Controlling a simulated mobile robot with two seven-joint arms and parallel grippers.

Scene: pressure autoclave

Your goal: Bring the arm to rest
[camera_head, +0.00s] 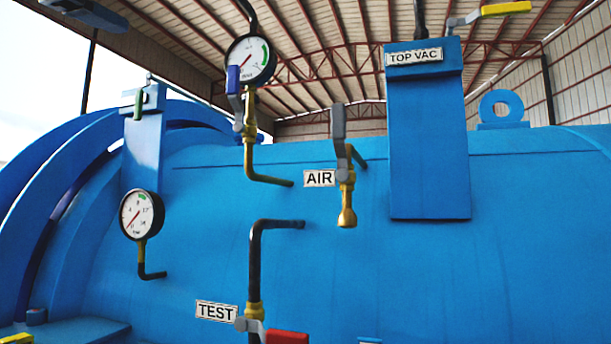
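Neither of my arms nor grippers shows in the head view. The large blue autoclave body (310,220) fills most of the picture. The valve beside the AIR label (319,178) has a grey handle (338,121) standing upright above a brass outlet (347,205). The valve by the TEST label (216,311) has a red handle (287,337) pointing right, cut off at the bottom edge.
A round gauge (250,60) with a blue-handled valve (233,80) stands at upper middle. Another gauge (142,214) sits at left. The TOP VAC box (428,140) juts out at right, with a yellow handle (506,8) above. A black pipe (255,260) rises above the TEST valve.

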